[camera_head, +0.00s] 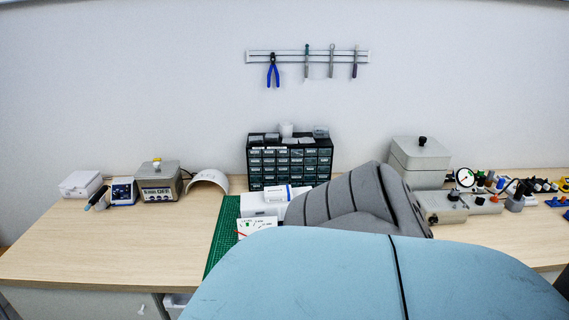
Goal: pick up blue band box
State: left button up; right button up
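A small white box with a blue band (278,195) is near the middle of the bench, in front of the drawer cabinet. It appears to rest on or just behind other white items, and the grey padded back covers the area to its right. Neither of my grippers shows in the head view, so their state and distance from the box cannot be seen.
A grey ribbed padded back (345,200) and a large light-blue padded surface (370,285) block the front middle and right. A black drawer cabinet (289,166) stands behind the box. A white meter (256,226) is in front, on a green mat (219,240). The left front bench (120,250) is clear.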

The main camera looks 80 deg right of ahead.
aim_at(280, 193)
jog(key=z, duration=2.45)
